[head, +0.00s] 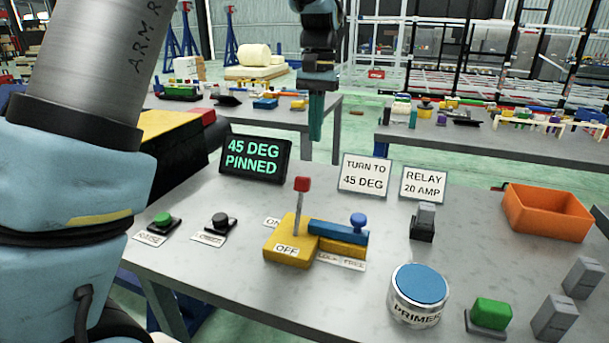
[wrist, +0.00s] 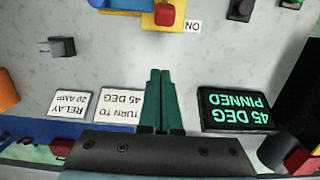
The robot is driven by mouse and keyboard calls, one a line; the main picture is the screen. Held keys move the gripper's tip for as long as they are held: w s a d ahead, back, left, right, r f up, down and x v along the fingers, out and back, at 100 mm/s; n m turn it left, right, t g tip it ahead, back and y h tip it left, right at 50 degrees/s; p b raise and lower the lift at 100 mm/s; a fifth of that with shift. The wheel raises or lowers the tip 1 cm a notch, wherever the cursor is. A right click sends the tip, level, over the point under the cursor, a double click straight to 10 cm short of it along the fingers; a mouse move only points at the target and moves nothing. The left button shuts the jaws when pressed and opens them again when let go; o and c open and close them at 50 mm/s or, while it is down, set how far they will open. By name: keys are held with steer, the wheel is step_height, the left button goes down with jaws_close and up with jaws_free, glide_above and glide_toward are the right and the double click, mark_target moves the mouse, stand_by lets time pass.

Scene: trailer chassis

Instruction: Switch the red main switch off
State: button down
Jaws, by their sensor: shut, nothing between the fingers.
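The red-tipped lever (head: 302,187) stands up from a yellow box (head: 288,242) on the grey bench. An OFF label is on the box's near face and an ON label (head: 271,222) lies behind it. The lever looks near upright; I cannot tell its exact tilt. In the wrist view the red lever (wrist: 165,14) shows at the top edge, beside the ON label (wrist: 193,26). My gripper (head: 315,138) is shut and empty, above and behind the switch, clear of it. Its green fingers (wrist: 160,73) point toward the bench in the wrist view.
A display (head: 254,156) reads 45 DEG PINNED. Sign plates (head: 362,174) stand behind.

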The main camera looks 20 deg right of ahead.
stand_by(0.3)
steer(key=p, duration=0.4)
glide_above(299, 206)
steer(key=w+d, duration=0.4)
steer(key=shift+f, duration=4.1)
steer(key=shift+a, duration=0.1)
